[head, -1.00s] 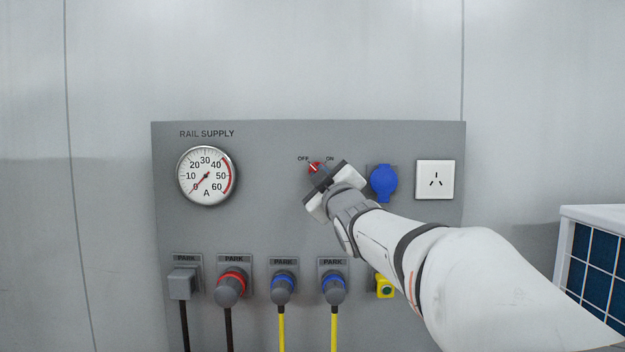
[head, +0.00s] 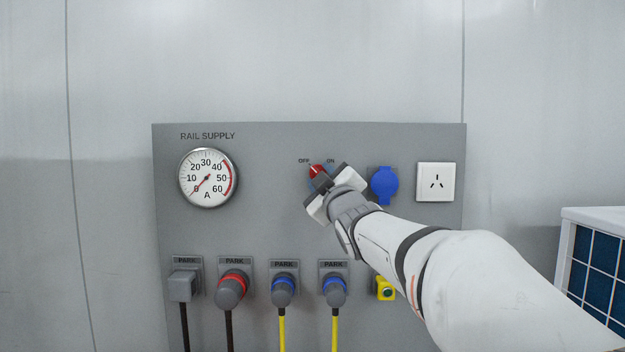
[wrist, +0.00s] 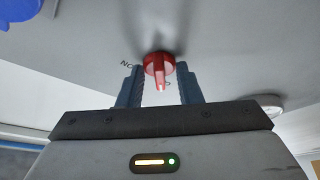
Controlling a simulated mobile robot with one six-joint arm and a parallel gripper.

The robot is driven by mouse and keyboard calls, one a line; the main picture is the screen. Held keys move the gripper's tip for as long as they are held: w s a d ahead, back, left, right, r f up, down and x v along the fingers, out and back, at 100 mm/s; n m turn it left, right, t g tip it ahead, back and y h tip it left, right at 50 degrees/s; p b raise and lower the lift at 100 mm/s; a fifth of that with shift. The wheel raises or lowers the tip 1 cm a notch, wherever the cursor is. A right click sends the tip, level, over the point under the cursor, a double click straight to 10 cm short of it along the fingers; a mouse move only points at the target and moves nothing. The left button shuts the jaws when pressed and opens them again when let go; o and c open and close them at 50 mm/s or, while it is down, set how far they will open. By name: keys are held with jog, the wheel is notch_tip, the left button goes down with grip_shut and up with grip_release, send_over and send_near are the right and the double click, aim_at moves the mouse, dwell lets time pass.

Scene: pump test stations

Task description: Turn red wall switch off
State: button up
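The red wall switch (head: 317,170) is a rotary knob on the grey panel, between the printed words OFF at its left and ON at its right. In the head view its white mark leans to the upper left, toward OFF. My gripper (head: 319,176) is at the switch and covers its lower right. In the wrist view the red knob (wrist: 159,66) stands between the two blue-grey fingers of my gripper (wrist: 161,88). The fingers are apart, with a narrow gap seen on each side of the knob's handle.
The grey panel (head: 260,225) also carries a round gauge (head: 208,178), a blue socket cover (head: 384,184) and a white outlet (head: 436,182). Several parked plugs (head: 233,287) line its lower part. A yellow button box (head: 386,288) is partly behind my arm.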

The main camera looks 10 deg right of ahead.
jog(key=b+v, duration=0.1)
jog(key=v, duration=0.6)
jog(key=shift+s, duration=0.35)
jog(key=shift+f, duration=0.1)
jog(key=s+d+f+m+g+h+p, duration=0.1)
jog(key=s+f+m+g+h+p, duration=0.2)
jog(key=f, duration=0.5)
jog(key=s+d+f+m+g+p, duration=0.1)
jog(key=s+f+m+g+p, duration=0.15)
jog(key=f+g, duration=0.4)
jog(key=s+a+f+m+g+p, duration=0.1)
jog(key=s+f+m+g, duration=0.1)
jog(key=s+f+g, duration=0.2)
jog(key=s+a+f+m+g+y+p, duration=0.1)
jog(key=s+f+g, duration=0.4)
jog(key=s+f, duration=0.6)
jog(key=s+a+m+p, duration=0.1)
jog(key=s+m, duration=0.1)
jog(key=s, duration=0.2)
jog(key=shift+s+a+f+p, duration=0.2)
jog(key=shift+s+f+p, duration=0.1)
jog(key=shift+s, duration=0.05)
